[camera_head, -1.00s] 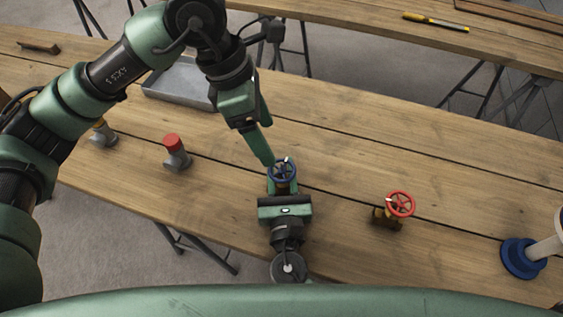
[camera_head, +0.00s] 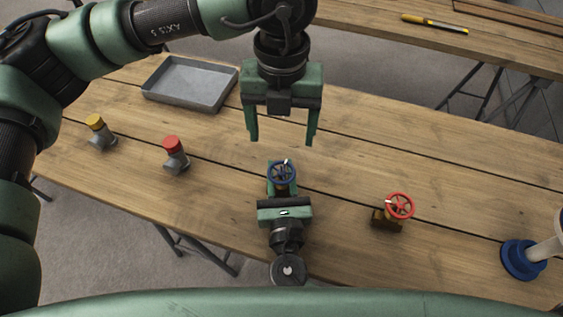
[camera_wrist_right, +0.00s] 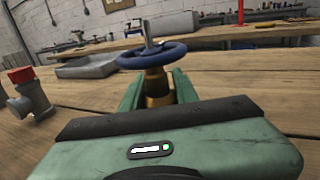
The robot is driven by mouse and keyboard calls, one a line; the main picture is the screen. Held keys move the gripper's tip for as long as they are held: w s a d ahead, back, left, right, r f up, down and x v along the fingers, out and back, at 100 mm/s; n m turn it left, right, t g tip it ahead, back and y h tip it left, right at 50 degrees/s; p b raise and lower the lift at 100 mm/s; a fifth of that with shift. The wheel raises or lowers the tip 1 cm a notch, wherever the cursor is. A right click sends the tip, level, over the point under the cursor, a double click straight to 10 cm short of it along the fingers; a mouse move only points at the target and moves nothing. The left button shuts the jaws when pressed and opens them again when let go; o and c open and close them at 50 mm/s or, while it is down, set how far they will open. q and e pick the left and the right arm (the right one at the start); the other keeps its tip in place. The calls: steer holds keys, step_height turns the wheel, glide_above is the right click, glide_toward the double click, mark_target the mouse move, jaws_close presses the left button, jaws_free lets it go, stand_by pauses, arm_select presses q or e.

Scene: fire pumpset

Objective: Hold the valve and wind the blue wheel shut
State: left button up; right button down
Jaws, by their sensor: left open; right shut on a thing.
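The valve with the blue wheel (camera_head: 281,172) stands on the wooden table. In the right wrist view the blue wheel (camera_wrist_right: 152,54) sits on top of a brass body (camera_wrist_right: 157,88), with a pale handle sticking up from it. My right gripper (camera_head: 283,190) is shut on the valve's body, below the wheel. Its fingers (camera_wrist_right: 157,95) flank the brass body in the right wrist view. My left gripper (camera_head: 282,140) is open and empty, fingers pointing down, beyond the blue wheel and apart from it.
A valve with a red wheel (camera_head: 400,206) stands to the right. A red-capped fitting (camera_head: 174,155) and a yellow-capped fitting (camera_head: 101,132) stand to the left. A grey tray (camera_head: 190,84) lies at the back left. A blue-flanged pipe (camera_head: 524,259) is at the far right.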

mark_target(281, 165)
arm_select(q)
step_height(281, 165, down, 11)
steer(key=shift+f, duration=0.1)
stand_by(0.3)
steer(key=c, duration=1.4)
steer(key=shift+o, duration=0.2)
